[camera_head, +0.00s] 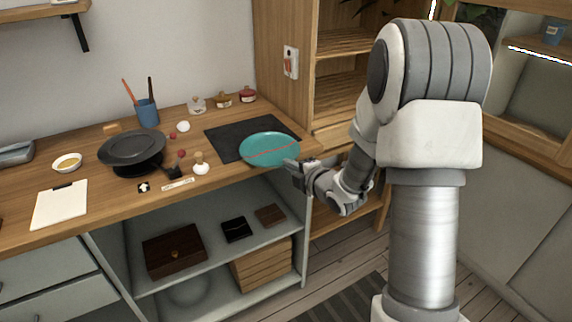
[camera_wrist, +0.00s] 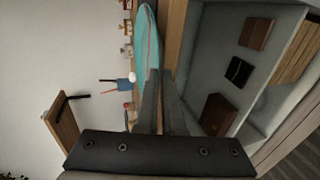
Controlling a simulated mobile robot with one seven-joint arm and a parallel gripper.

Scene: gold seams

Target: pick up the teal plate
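The teal plate (camera_head: 268,145) has a thin reddish-gold seam across it. It is at the front right of the counter, over the dark mat (camera_head: 222,131). I cannot tell whether it rests flat on the mat. The wrist view shows the plate (camera_wrist: 150,42) at a steep slant, just beyond my fingers. My gripper (camera_head: 291,164) is at the plate's right rim, by the counter's front edge. In the wrist view my gripper's fingers (camera_wrist: 161,72) look close together, with their tips near the rim. Whether the rim is between them is unclear.
A dark pan or plate stack (camera_head: 132,147), a blue cup (camera_head: 148,112) with sticks, a white paper (camera_head: 60,205) and several small jars and pieces stand on the counter (camera_head: 105,205). Shelves below hold boxes (camera_head: 174,251). A wooden cabinet (camera_head: 285,30) rises behind the plate.

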